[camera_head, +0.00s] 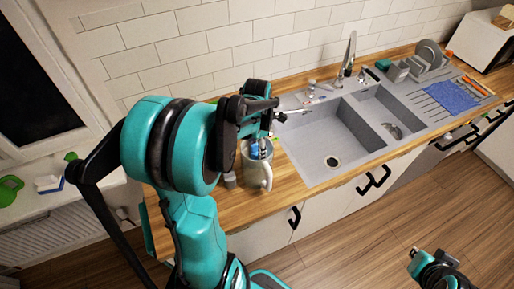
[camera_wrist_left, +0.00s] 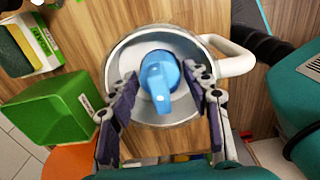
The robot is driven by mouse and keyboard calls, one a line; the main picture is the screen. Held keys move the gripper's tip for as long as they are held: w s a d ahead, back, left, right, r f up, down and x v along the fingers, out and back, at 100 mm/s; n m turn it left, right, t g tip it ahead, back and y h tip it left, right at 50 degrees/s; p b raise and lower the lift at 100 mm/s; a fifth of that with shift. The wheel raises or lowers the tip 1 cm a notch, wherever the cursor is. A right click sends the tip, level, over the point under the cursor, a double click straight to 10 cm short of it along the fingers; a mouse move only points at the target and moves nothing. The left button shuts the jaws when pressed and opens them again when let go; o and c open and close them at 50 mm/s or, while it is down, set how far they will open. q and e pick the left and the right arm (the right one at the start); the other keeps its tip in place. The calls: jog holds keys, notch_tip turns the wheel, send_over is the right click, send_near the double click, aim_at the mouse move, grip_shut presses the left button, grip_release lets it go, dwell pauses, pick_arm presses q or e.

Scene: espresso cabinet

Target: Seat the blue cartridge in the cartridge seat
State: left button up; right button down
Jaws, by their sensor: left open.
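The blue cartridge (camera_wrist_left: 158,80) stands inside a round pale pitcher (camera_wrist_left: 235,62) with a white handle, seen from above in the left wrist view. Its raised blue grip points up toward my camera. In the head view, the pitcher (camera_head: 257,174) stands on the wooden counter, partly behind my left arm. My left gripper (camera_wrist_left: 160,73) is open above the pitcher, one finger on each side of the cartridge, with gaps visible. The seat under the cartridge is hidden, so how deep it sits cannot be told. My right gripper (camera_head: 432,262) is low at the bottom right of the head view.
A green box (camera_wrist_left: 48,112) and a sponge pack (camera_wrist_left: 30,45) are left of the pitcher in the wrist view. The grey sink (camera_head: 330,140) is right of the pitcher in the head view, with a faucet (camera_head: 347,58) behind. The floor in front of the cabinets is clear.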

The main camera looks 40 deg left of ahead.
pick_arm(q)
notch_tip(320, 180, up, 12)
jog(key=shift+f+p, duration=0.1)
jog(key=shift+p, duration=0.8)
jog(key=shift+d+r+m, duration=0.2)
jog(key=shift+d+m, duration=0.05)
jog(key=shift+m, duration=0.05)
jog(key=s+d+m+t, duration=0.3)
jog(key=d+m, duration=0.5)
jog(key=m, duration=0.7)
jog(key=s+d+f+m+t, duration=0.1)
jog(key=s+d+m+t, duration=0.2)
jog(key=d+m, duration=0.6)
jog(key=m+t, duration=0.1)
jog(key=m, duration=0.5)
jog(key=shift+s, duration=0.4)
jog(key=shift+d+f, duration=0.1)
jog(key=shift+f, duration=0.05)
notch_tip(320, 180, down, 16)
jog(key=b, duration=1.6)
jog(key=shift+f+b, duration=0.25)
jog(key=shift+b, duration=0.15)
